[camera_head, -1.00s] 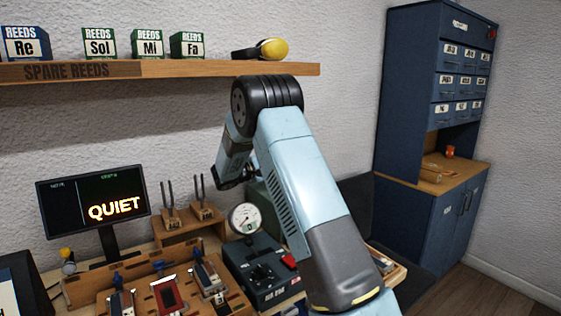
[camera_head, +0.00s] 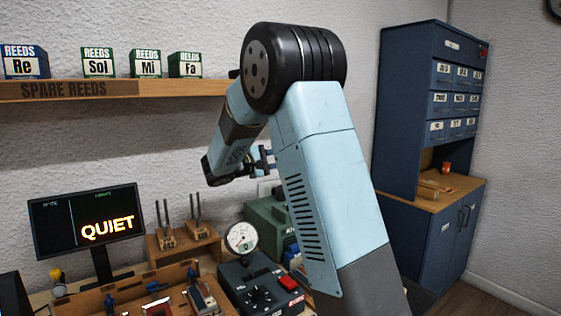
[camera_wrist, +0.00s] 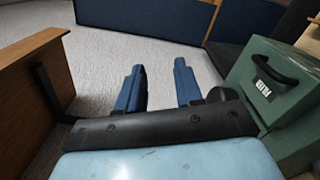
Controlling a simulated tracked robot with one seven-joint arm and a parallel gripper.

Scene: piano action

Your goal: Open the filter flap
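A green box (camera_wrist: 278,95) with a black handle (camera_wrist: 275,72) and a small white label stands at the right in the wrist view. It also shows in the head view (camera_head: 264,216), partly hidden behind my arm. The flap itself cannot be told apart from the box; the handle is on the face seen in the wrist view. My gripper (camera_wrist: 159,70) shows two blue fingers apart, with nothing between them. It is left of the box in the wrist view. In the head view my gripper (camera_head: 264,160) is above the box, near the wall.
A wooden shelf (camera_head: 110,90) with several reed boxes juts from the wall. A monitor (camera_head: 86,222), a dark control box with a gauge (camera_head: 241,239) and tuning forks (camera_head: 180,225) stand on the bench. A blue cabinet (camera_head: 420,120) is at right.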

